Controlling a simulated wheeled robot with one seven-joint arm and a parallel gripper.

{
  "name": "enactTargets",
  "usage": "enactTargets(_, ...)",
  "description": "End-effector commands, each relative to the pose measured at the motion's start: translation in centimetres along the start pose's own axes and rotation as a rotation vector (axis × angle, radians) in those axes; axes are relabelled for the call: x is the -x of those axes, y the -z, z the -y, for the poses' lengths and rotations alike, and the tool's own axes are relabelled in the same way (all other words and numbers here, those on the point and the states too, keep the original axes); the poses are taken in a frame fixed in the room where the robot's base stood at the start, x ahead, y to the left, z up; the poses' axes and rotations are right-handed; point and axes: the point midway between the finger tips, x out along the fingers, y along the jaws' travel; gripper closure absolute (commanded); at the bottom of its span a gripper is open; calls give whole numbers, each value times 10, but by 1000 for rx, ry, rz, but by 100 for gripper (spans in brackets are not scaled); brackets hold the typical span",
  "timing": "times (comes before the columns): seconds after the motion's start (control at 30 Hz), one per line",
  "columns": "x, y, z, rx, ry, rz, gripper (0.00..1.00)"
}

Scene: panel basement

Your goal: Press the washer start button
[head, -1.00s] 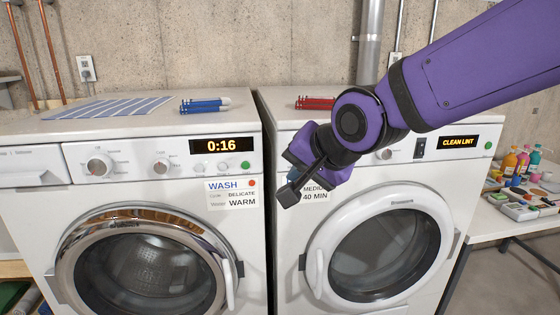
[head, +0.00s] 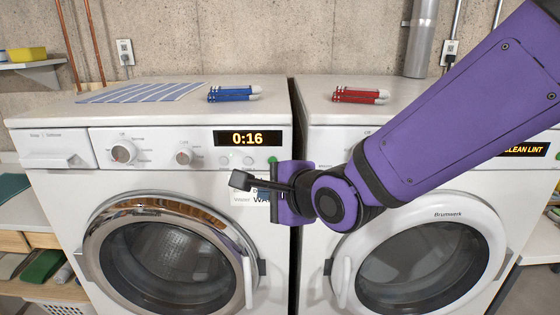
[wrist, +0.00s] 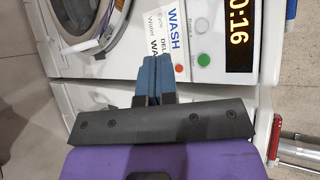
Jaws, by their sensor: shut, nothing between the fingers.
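The washer (head: 60,190) is the left white machine, with an orange 0:16 display (head: 241,139). Its round green button (head: 272,160) sits below the display's right end, and it also shows in the wrist view (wrist: 204,60). My gripper (wrist: 157,64) is shut and empty, its blue fingertips over the white WASH label (wrist: 165,35), to the left of the green button in the wrist view. I cannot tell whether the fingertips touch the panel.
The dryer (head: 315,150) stands close on the right, its CLEAN LINT display (head: 525,149) partly behind my arm.

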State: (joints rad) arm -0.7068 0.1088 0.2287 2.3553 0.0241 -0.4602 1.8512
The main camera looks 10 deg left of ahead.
Motion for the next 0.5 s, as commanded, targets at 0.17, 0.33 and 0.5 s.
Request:
enactTargets(0.17, 0, 1, 0, 1, 0, -1, 100)
enactTargets(0.33, -6, 5, 4, 1, -1, -2, 100)
enactTargets(0.5, -19, 15, 14, 0, 0, -3, 100)
